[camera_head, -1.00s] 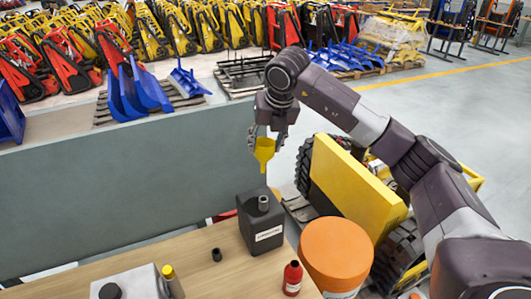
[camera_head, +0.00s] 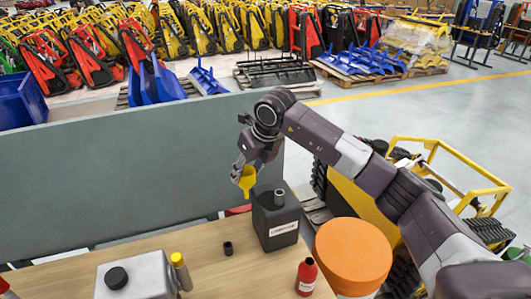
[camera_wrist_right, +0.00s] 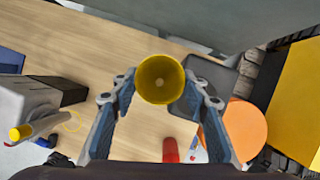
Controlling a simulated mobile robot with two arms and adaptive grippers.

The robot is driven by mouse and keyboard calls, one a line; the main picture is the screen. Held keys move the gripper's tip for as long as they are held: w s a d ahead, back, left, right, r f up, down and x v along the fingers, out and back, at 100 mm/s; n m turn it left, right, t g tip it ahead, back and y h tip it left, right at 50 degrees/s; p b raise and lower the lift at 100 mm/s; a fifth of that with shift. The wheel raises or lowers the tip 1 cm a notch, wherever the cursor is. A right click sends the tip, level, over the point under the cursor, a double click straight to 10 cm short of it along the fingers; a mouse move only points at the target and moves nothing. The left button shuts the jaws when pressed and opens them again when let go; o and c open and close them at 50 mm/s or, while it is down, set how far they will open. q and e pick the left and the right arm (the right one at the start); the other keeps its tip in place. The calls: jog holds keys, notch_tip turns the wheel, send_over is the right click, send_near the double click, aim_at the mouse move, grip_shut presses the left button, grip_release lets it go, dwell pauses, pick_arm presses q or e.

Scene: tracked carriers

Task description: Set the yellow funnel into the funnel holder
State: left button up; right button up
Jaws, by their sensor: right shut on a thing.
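The yellow funnel (camera_head: 247,180) is held upright in my right gripper (camera_head: 252,165), above the table, just left of and above the black canister's neck. In the right wrist view I look down into the round funnel mouth (camera_wrist_right: 160,80), with the fingers of my right gripper (camera_wrist_right: 157,95) closed on its sides. No funnel holder can be made out for certain. My left gripper is not in view.
On the wooden table (camera_head: 205,285) stand the black canister (camera_head: 277,222), a small black cap (camera_head: 228,248), a red bottle (camera_head: 306,277), a grey can (camera_head: 135,278) and a yellow-topped cylinder (camera_head: 180,270). An orange drum (camera_head: 352,255) stands at right. A grey panel (camera_head: 110,180) runs behind.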

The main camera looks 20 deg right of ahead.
jog(key=a+f+n+y+b, duration=0.1)
jog(key=a+f+n+b, duration=0.2)
jog(key=a+f, duration=0.5)
notch_tip(320, 180, down, 4)
jog(key=shift+s+f+n+y, duration=0.2)
jog(key=shift+s+n+y, duration=0.15)
jog(key=shift+n, duration=0.45)
jog(key=shift+b, duration=0.5)
notch_tip(320, 180, down, 10)
jog(key=b, duration=0.8)
jog(key=shift+r, duration=0.15)
jog(key=o, duration=1.2)
jog(key=v, duration=1.2)
jog(key=shift+r, duration=0.1)
